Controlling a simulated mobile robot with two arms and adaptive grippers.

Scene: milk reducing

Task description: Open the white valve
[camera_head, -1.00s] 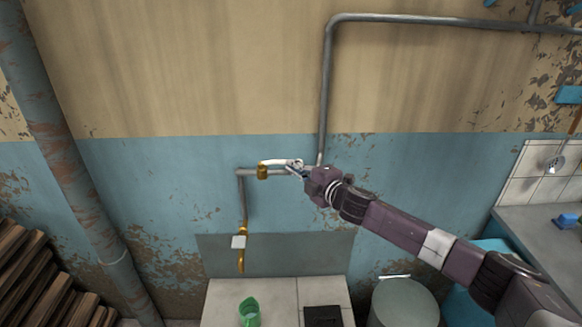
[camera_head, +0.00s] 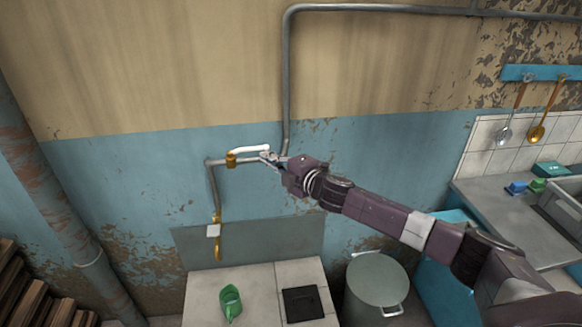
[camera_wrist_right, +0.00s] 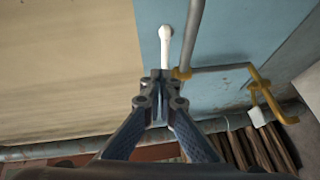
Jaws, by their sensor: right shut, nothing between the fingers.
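The white valve handle (camera_head: 250,149) is a slim lever on a brass fitting (camera_head: 231,160) in the grey wall pipe. It lies roughly along the horizontal pipe, with its free end to the right. My right gripper (camera_head: 268,156) is at that free end. In the right wrist view the gripper (camera_wrist_right: 160,75) is shut and empty. The handle (camera_wrist_right: 165,45) shows just beyond its fingertips, and they hide its lower part. I cannot tell whether they touch it. The brass fitting (camera_wrist_right: 182,74) is beside the fingertips. My left gripper is not in view.
A lidded pot (camera_head: 378,280) stands right. The vertical pipe (camera_head: 286,80) runs close to the gripper.

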